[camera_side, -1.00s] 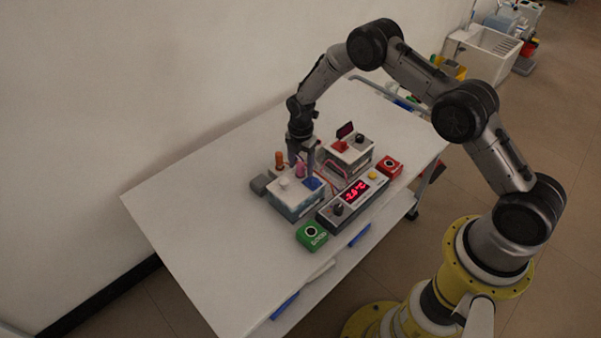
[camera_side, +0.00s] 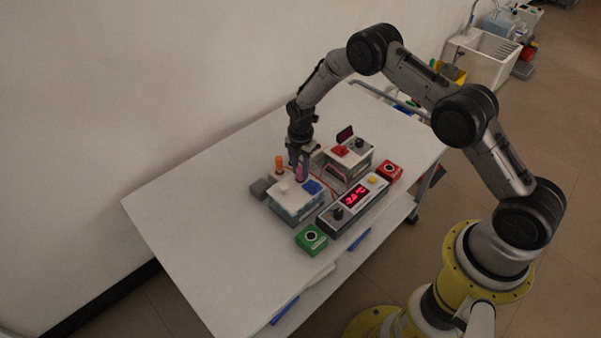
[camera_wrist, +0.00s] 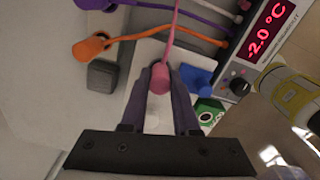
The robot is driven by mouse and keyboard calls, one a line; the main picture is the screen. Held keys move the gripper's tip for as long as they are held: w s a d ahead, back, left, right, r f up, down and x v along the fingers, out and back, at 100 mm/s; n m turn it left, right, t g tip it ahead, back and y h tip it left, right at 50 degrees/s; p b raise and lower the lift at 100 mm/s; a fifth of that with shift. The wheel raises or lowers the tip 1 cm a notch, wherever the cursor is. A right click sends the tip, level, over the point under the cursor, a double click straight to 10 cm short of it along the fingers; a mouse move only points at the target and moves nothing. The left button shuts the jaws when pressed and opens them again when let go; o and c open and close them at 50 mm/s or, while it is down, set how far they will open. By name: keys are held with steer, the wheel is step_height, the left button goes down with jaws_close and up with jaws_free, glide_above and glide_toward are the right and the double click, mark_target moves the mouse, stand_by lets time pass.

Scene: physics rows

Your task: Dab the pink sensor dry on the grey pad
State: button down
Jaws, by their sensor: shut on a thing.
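The pink sensor (camera_wrist: 159,80) is a pink cylinder on a pink cable, and it shows between the two fingers of my gripper (camera_wrist: 160,90) in the wrist view. In the side view my gripper (camera_side: 300,168) points down over the white-topped box (camera_side: 296,205), shut on the pink sensor. The fingers hide part of it. The grey pad (camera_side: 260,188) is a small dark grey block on the table just left of that box. It also shows in the wrist view (camera_wrist: 102,74), left of the fingers and apart from the sensor.
An orange probe (camera_side: 279,163) stands beside my gripper, and its orange cable crosses the wrist view. A controller (camera_side: 353,203) with a red display, a second box (camera_side: 347,162), a green button box (camera_side: 311,238) and a red one (camera_side: 389,171) stand nearby. The table's left side (camera_side: 190,215) is clear.

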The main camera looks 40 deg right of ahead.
step_height(320, 180, up, 10)
steer(key=shift+f, duration=0.1)
steer(key=shift+w, duration=0.1)
stand_by(0.4)
steer(key=w+a+f+m, duration=0.2)
steer(key=w+a+f, duration=0.1)
steer(key=w+a, duration=0.55)
steer(key=shift+m, duration=0.3)
steer(key=shift+w+d+f, duration=0.1)
steer(key=shift+w+f, duration=0.1)
steer(key=shift+f, duration=0.7)
steer(key=shift+w+f, duration=0.2)
steer(key=shift+f, duration=0.65)
steer(key=shift+w+d+f, duration=0.1)
steer(key=shift+w+f, duration=0.1)
steer(key=shift+f, duration=0.7)
steer(key=shift+f, duration=0.65)
steer(key=shift+s+f, duration=0.15)
steer(key=shift+f, duration=0.15)
step_height(320, 180, up, 6)
steer(key=shift+r, duration=0.25)
stand_by(0.7)
